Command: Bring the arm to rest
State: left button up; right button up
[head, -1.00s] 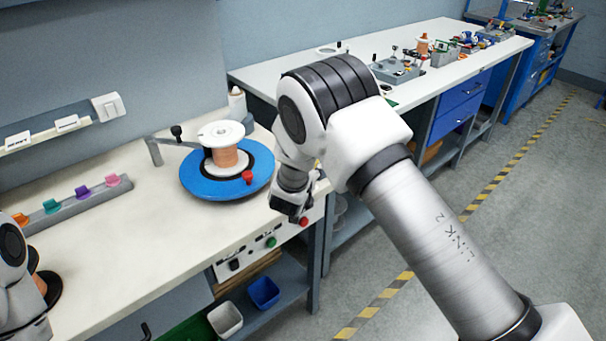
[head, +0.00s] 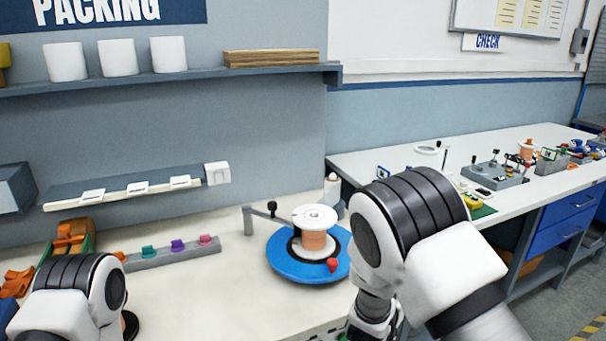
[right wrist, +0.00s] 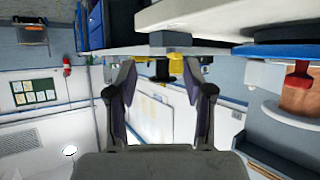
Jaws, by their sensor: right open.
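My right arm (head: 420,230) rises at the right of the head view, bent at a white and black joint, in front of the bench edge. Its wrist points down, and its gripper is largely cut off by the lower picture edge. In the right wrist view my right gripper (right wrist: 160,85) is open, its two dark fingers wide apart with nothing between them. My left arm (head: 85,295) shows at the lower left of the head view; its gripper is out of sight.
A blue turntable (head: 300,272) with a copper-wire spool (head: 314,240) and a red knob stands left of my right arm. A rail with coloured clips (head: 176,252) lies behind. A second bench (head: 400,160) holds fixtures at right. The bench middle is clear.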

jog(key=s+d+f+n+g+y, duration=0.1)
jog(key=s+d+f+g, duration=0.15)
jog(key=s+f, duration=0.6)
jog(key=s+d+f+n+g+y, duration=0.1)
jog(key=s+d+f+g, duration=0.15)
jog(key=s+f, duration=0.6)
jog(key=s+a+f+n+g+y, duration=0.2)
jog(key=s, duration=0.8)
jog(key=s+a+f+n+g+y, duration=0.1)
jog(key=s+a+n+g+y, duration=0.1)
jog(key=s, duration=0.8)
jog(key=shift+a+f+g+y, duration=0.35)
jog(key=shift+a+g+y, duration=0.15)
jog(key=shift+a+y, duration=0.35)
